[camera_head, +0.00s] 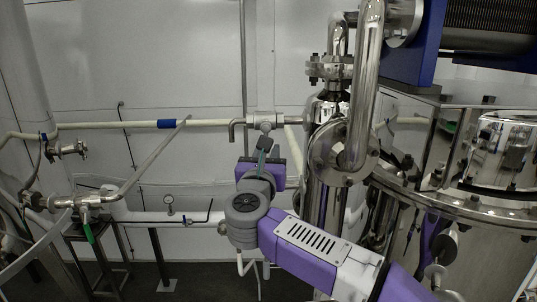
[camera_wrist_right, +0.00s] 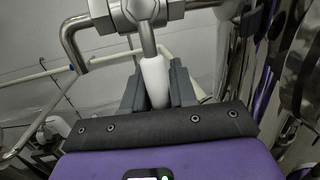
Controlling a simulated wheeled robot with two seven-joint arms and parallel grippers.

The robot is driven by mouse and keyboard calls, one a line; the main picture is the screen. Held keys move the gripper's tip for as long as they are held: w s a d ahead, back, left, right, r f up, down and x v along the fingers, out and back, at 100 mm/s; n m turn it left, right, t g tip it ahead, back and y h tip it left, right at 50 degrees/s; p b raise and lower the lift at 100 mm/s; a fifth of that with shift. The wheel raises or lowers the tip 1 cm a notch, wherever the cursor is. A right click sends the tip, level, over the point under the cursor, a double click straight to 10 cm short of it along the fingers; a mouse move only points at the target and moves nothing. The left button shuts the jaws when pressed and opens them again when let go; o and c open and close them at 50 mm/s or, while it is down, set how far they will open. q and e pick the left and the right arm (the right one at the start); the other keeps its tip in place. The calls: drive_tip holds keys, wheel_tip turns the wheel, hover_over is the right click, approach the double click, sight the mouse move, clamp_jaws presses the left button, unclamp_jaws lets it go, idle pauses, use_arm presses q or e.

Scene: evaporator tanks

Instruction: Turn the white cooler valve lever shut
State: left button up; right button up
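The white cooler valve lever (camera_wrist_right: 155,80) hangs down from a grey metal valve body (camera_wrist_right: 140,12) in the right wrist view. My right gripper (camera_wrist_right: 158,88) has one dark finger on each side of the white grip, with no clear gap between fingers and lever. In the head view the valve (camera_head: 264,121) sits on a pipe left of the shiny column. My right gripper (camera_head: 264,148) reaches up to it from below, and the lever is mostly hidden there by the fingers. My left gripper is not in view.
A shiny steel column (camera_head: 328,205) with bent pipes stands close to the right of my right gripper. A polished tank (camera_head: 490,240) fills the right side. A pale horizontal pipe (camera_head: 100,126) runs along the wall at the left. Another valve with a green handle (camera_head: 88,232) is at lower left.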

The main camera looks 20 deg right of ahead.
drive_tip(key=shift+o, duration=1.3)
drive_tip(key=shift+s, duration=0.1)
drive_tip(key=r+b+v, duration=0.1)
drive_tip(key=b+v, duration=0.1)
drive_tip(key=v, duration=0.5)
drive_tip(key=shift+s+f, duration=0.15)
drive_tip(key=shift+f, duration=0.35)
drive_tip(key=shift+a, duration=0.1)
